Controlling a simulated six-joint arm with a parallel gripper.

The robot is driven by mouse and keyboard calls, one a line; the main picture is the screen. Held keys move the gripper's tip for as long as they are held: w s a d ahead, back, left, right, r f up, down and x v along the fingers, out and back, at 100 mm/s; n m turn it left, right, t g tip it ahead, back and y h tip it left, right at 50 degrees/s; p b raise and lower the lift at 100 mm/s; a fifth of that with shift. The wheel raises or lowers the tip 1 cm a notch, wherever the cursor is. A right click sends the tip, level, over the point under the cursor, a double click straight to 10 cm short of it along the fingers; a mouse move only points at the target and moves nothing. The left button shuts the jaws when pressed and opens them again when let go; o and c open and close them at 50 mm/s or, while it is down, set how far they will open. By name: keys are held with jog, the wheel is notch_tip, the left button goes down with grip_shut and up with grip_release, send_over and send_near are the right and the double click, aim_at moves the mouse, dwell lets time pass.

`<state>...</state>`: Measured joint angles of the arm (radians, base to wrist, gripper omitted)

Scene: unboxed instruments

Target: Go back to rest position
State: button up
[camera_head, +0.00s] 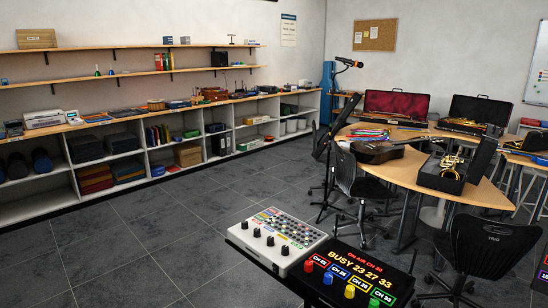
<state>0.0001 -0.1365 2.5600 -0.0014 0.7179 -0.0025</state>
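My gripper and arm are not in view. In the head camera view, a grey mixer panel (290,231) with black knobs and several coloured buttons sits on a dark stand at the bottom centre. A black panel (357,268) joins it on the right. Its display reads "ON AIR CH 20" and "BUSY 23 27 33". Red, blue, yellow and green knobs stand along its front, beside lit channel labels. Nothing touches either panel in this view.
A wooden table (400,173) at the right holds a guitar (382,151) and open instrument cases. Black chairs (483,243) and a microphone stand (330,150) stand around it. A white shelf unit (60,205) lines the left wall. The grey tiled floor (130,245) is clear.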

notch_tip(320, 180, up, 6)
jog(key=p, duration=0.3)
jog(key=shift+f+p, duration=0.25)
jog(key=shift+p, duration=0.1)
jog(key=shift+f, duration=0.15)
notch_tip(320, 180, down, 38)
jog(key=b, duration=3.8)
